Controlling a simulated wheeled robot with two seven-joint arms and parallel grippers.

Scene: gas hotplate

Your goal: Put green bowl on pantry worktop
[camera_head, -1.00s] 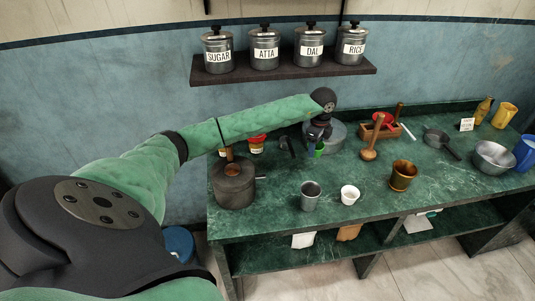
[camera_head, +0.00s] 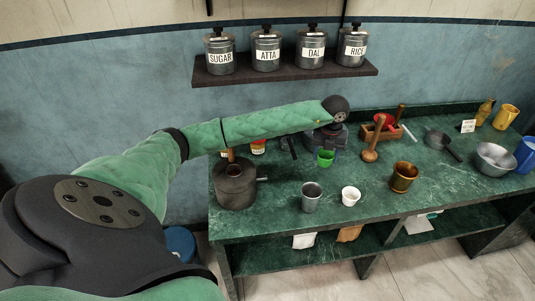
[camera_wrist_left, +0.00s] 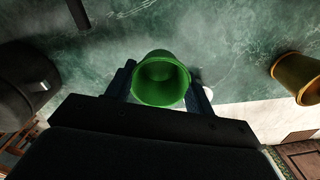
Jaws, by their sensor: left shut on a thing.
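The green bowl (camera_head: 325,158) is held by my left gripper (camera_head: 327,150) over the back middle of the green marble worktop (camera_head: 300,235). In the left wrist view the green bowl (camera_wrist_left: 161,79) sits between the two fingers of my left gripper (camera_wrist_left: 160,88), its open mouth facing the camera. The fingers are shut on it. I cannot tell its exact height above the worktop. My right gripper is not in view.
A dark pot (camera_head: 235,184) stands at the left end. A steel tumbler (camera_head: 311,197), a white cup (camera_head: 350,196) and a brass tumbler (camera_head: 403,177) stand toward the front. A wooden pestle (camera_head: 372,145) and a pan (camera_head: 437,140) are further right. Marble between them is clear.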

